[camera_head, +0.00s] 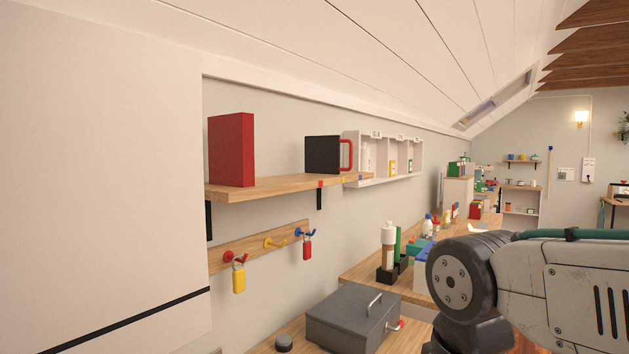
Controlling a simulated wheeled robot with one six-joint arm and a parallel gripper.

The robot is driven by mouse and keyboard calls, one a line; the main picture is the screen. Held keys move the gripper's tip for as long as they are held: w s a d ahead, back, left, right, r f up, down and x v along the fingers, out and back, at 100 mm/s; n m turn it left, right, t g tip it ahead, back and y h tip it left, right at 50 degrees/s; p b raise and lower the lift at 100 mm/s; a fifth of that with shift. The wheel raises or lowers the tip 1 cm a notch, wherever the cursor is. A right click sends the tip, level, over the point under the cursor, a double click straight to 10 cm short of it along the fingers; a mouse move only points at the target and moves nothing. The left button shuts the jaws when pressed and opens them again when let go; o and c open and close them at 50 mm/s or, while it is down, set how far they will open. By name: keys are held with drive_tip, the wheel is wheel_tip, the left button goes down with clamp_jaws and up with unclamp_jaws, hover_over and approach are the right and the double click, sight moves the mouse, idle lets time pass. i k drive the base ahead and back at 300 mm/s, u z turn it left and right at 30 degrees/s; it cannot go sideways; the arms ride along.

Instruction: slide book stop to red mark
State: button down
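The book stop (323,154) is a black block with a red handle (347,154) on its right side. It stands upright on the wooden wall shelf (265,188), toward the shelf's right end. A red mark (320,184) is on the shelf's front edge, below the book stop. Small blue and yellow marks lie farther right along that edge. A thick red book (232,150) stands upright at the shelf's left, with a wide gap between it and the book stop. My gripper is out of view; only part of my arm shows at the lower right.
Below the shelf, a peg rail (260,246) holds yellow and red padlocks. A grey lidded box (350,318) with a handle sits on the desk below. A white compartment rack (400,160) hangs behind the shelf's right end. The sloped ceiling (330,40) overhangs the shelf.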

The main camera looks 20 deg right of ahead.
sight(321, 152)
drive_tip(key=z, duration=1.7)
drive_tip(key=i, duration=0.95)
drive_tip(key=u, duration=1.7)
